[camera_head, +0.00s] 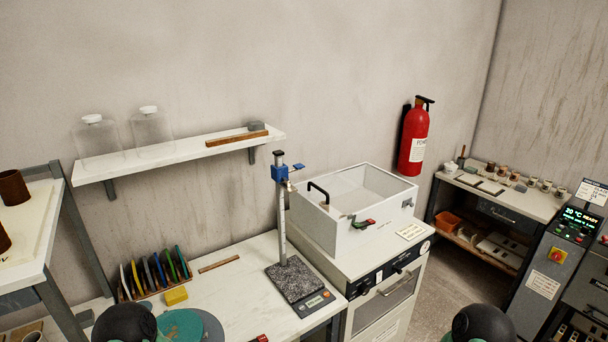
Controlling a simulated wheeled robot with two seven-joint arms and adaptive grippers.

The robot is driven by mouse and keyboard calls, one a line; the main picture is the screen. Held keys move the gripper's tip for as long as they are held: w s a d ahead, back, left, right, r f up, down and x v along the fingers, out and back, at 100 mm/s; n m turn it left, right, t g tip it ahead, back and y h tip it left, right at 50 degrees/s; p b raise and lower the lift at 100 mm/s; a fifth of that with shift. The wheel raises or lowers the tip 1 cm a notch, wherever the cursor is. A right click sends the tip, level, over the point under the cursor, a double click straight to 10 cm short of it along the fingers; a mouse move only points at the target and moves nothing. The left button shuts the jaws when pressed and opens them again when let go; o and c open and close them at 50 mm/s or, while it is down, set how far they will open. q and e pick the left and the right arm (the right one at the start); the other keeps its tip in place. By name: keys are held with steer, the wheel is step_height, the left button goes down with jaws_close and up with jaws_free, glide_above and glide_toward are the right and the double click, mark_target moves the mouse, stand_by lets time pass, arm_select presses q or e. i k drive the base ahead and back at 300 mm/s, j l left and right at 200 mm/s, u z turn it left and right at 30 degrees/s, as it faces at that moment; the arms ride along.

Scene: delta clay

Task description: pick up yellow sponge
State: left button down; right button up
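The yellow sponge (176,296) is a small block lying on the white worktop at the lower left. It sits just in front of a rack of upright coloured discs (152,272), apart from or touching it, I cannot tell which. Its top and front show clear. Dark rounded parts of my own arms show at the bottom edge, one at the left and one at the right. Neither of my grippers is in view.
Teal and grey round pieces (186,326) lie near the sponge at the front edge. A height gauge (282,215) on a speckled base stands to the right, beside a white box (352,235). A wooden strip (219,264) lies behind. A shelf (180,152) overhangs the worktop.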

mark_target(172, 298)
steer(key=u, duration=1.3)
